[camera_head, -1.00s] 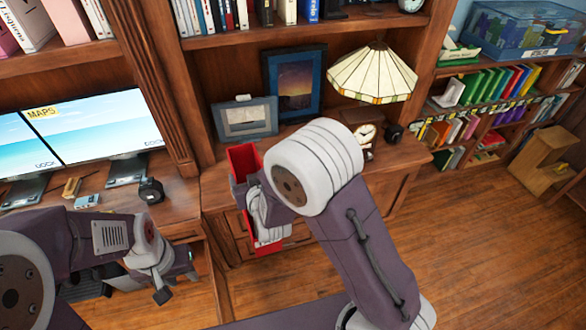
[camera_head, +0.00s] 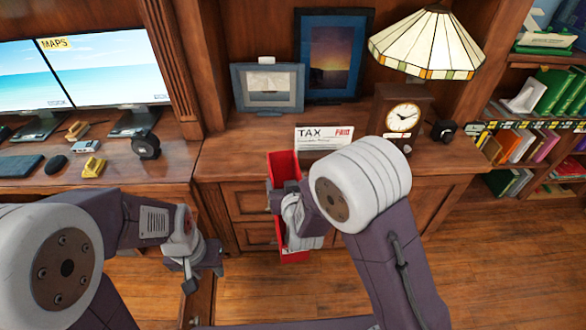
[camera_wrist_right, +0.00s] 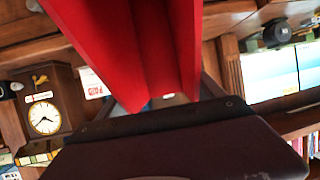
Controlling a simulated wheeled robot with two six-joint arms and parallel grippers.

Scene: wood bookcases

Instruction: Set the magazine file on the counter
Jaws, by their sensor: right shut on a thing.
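The red magazine file (camera_head: 283,166) is held upright in front of the wooden counter (camera_head: 230,154), its top near the counter's front edge. My right gripper (camera_head: 290,215) is shut on it; the fingers are mostly hidden behind my wrist and arm. In the right wrist view the red file (camera_wrist_right: 160,40) fills the upper middle, close to the camera. My left gripper (camera_head: 188,283) hangs empty low at the left, apart from the file. I cannot tell how far its fingers are parted.
On the counter stand a TAX card (camera_head: 322,139), a clock (camera_head: 402,118), a small frame (camera_head: 268,88), a taller blue frame (camera_head: 333,55) and a lamp (camera_head: 427,45). A desk with monitors (camera_head: 105,68) is at left. Bare counter shows left of the card.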

